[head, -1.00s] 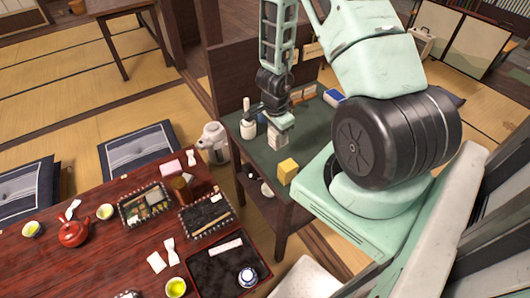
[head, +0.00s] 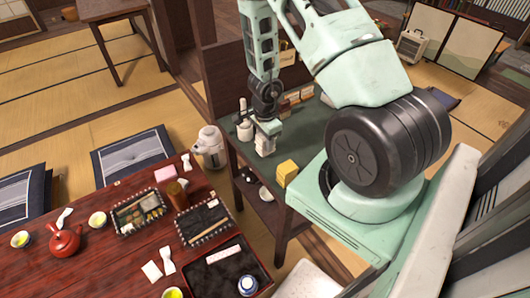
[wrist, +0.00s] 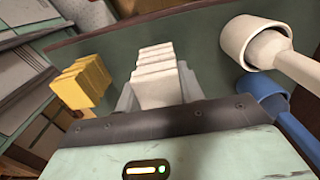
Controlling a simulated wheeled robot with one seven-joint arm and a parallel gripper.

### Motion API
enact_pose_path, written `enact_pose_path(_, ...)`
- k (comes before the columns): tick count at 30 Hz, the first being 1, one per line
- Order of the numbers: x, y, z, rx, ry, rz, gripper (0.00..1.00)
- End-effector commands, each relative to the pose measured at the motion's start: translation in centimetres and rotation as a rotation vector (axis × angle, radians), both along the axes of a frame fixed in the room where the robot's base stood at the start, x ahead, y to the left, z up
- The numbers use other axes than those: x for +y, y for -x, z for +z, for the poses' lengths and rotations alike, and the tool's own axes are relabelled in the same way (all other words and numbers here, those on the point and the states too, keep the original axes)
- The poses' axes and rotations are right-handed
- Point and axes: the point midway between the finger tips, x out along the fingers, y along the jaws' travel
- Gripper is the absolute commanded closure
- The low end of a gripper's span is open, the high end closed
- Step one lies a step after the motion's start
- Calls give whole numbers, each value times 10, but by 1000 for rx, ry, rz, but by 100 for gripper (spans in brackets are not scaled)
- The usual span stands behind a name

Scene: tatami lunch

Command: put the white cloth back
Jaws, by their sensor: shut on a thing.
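My gripper (head: 266,130) is shut on the white cloth (head: 264,147), a small folded stack. It is over the left part of the dark green side table top (head: 312,128). In the wrist view the white cloth (wrist: 157,72) stands between my fingers, its folded layers facing the camera. I cannot tell whether its underside touches the table top. A yellow folded cloth (head: 287,172) lies on the table to the right and nearer; it shows in the wrist view (wrist: 82,82) at left, apart from the white cloth.
A white holder with a utensil (head: 244,131) stands close behind and left of my gripper. A blue object (wrist: 264,94) shows beside the white holder in the wrist view. Small boxes (head: 298,96) stand at the back. A white pot (head: 209,147) is left of the side table.

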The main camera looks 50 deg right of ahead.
Motion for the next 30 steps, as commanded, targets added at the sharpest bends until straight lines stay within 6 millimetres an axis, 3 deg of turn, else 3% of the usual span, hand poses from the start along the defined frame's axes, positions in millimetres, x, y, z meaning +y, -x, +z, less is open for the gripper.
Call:
enact_pose_path(7, 0, 1, -35, 2, -1, 0, 84)
enact_pose_path(16, 0, 1, -37, 2, -1, 0, 83)
enact_pose_path(17, 0, 1, -37, 2, -1, 0, 57)
enact_pose_path(18, 0, 1, -37, 2, -1, 0, 45)
enact_pose_path(19, 0, 1, -37, 2, -1, 0, 40)
enact_pose_path(30, 0, 0, -30, 1, 0, 0, 40)
